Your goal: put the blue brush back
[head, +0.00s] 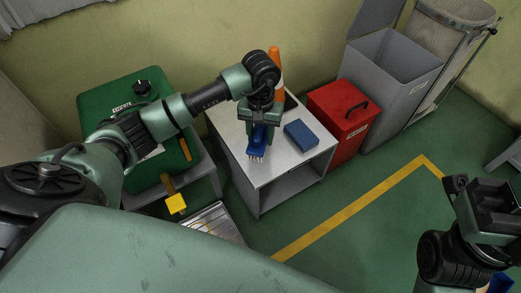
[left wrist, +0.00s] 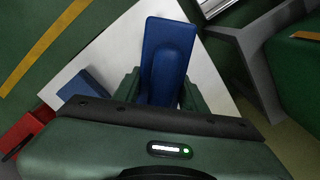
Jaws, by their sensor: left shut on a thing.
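The blue brush (head: 257,139) is in the grip of my left gripper (head: 258,126). In the head view it points down over the grey-white cabinet top (head: 235,143), pale bristles at its lower end. I cannot tell whether the bristles touch the top. In the left wrist view the blue brush (left wrist: 168,60) lies between the green fingers of my left gripper (left wrist: 158,88), which are shut on it. At the lower right of the head view is part of my right arm; its fingertips cannot be made out.
A blue block (head: 300,134) lies on the cabinet top, right of the brush. An orange object (head: 275,62) stands behind my gripper. A red bin (head: 343,112) and a grey bin (head: 382,78) stand to the right. A green case (head: 100,103) is at left. Yellow-lined floor is clear in front.

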